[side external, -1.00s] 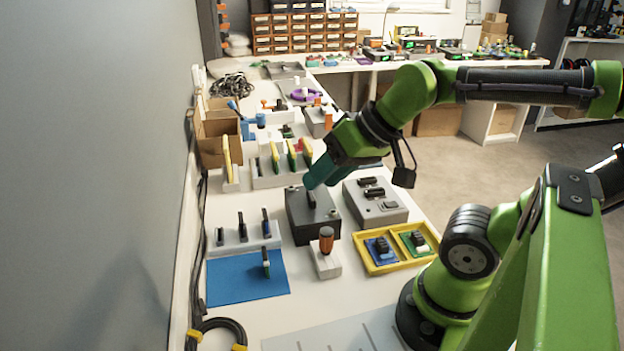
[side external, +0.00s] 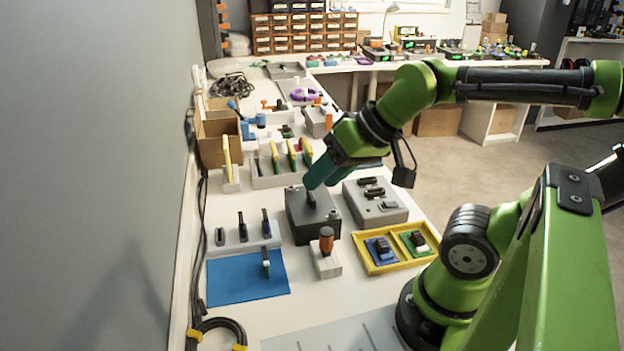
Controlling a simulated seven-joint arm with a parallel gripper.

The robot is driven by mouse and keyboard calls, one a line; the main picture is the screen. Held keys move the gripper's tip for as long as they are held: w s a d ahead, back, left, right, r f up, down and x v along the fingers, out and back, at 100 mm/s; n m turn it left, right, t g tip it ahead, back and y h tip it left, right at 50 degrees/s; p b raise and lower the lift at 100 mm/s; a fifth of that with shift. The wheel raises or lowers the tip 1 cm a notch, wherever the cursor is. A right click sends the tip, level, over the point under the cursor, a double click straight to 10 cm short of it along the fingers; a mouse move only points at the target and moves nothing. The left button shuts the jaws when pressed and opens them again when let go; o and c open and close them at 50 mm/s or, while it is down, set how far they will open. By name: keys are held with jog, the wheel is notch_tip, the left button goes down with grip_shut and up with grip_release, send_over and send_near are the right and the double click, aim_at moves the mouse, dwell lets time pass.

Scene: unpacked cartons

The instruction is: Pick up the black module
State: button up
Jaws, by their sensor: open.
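A small black module (side external: 312,200) stands upright on top of the dark grey box (side external: 314,224) in the middle of the table. My gripper (side external: 314,184), with teal fingers, is tilted down from the upper right, right at the module's upper end. The jaws are open. The fingers partly overlap the module in this view, and I cannot tell whether they touch it or stand around it.
A lighter grey box (side external: 375,204) stands close on the right. A yellow tray (side external: 376,268) with two small boards and an orange-handled tool in a white block (side external: 327,262) are in front. A white rack (side external: 246,240) and blue mat (side external: 230,285) lie left.

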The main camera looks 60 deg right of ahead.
dwell(0.3)
jog(key=m+g+h, duration=0.2)
jog(key=m+g, duration=0.3)
jog(key=g, duration=0.2)
send_over(241, 216)
notch_tip(241, 216, down, 4)
jog(key=r, duration=0.1)
jog(key=f, duration=1.1)
jog(key=shift+s+a, duration=0.2)
jog(key=shift+s, duration=0.1)
jog(key=shift+w+d+f, duration=0.1)
jog(key=shift+w+f, duration=0.1)
jog(key=shift+f, duration=1.4)
jog(key=shift+w+d+f, duration=0.1)
jog(key=shift+w+f, duration=0.05)
jog(key=shift+f, duration=1.45)
grip_shut()
